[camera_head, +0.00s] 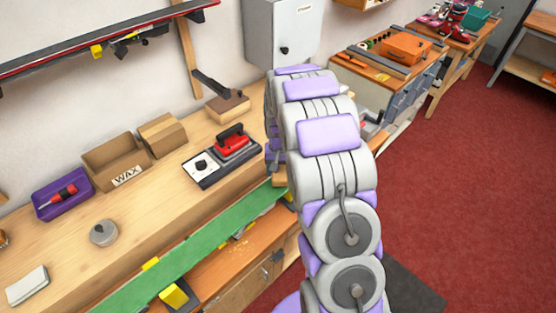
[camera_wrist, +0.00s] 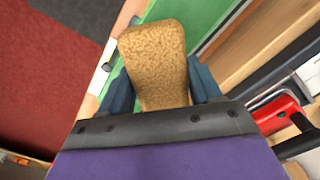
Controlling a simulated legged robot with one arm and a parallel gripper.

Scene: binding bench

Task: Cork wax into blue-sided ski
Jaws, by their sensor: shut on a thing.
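A tan speckled cork block (camera_wrist: 155,55) is held between the two blue-grey fingers of my gripper (camera_wrist: 162,88) in the wrist view. The gripper is shut on it. A long ski with a green face (camera_head: 205,247) lies along the front of the bench in the head view. Its green face also shows behind the cork in the wrist view (camera_wrist: 207,14). The cork is over the ski; I cannot tell whether they touch. I cannot make out a blue side on the ski. In the head view my arm hides the gripper and the ski's far end.
The wooden bench (camera_head: 150,215) holds a red iron (camera_head: 232,138), a cardboard box labelled WAX (camera_head: 118,168), a purple tray (camera_head: 48,206), a round grey tin (camera_head: 103,233) and a white block (camera_head: 27,286). A yellow-jawed vise (camera_head: 174,295) is beside the ski. Red floor lies right.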

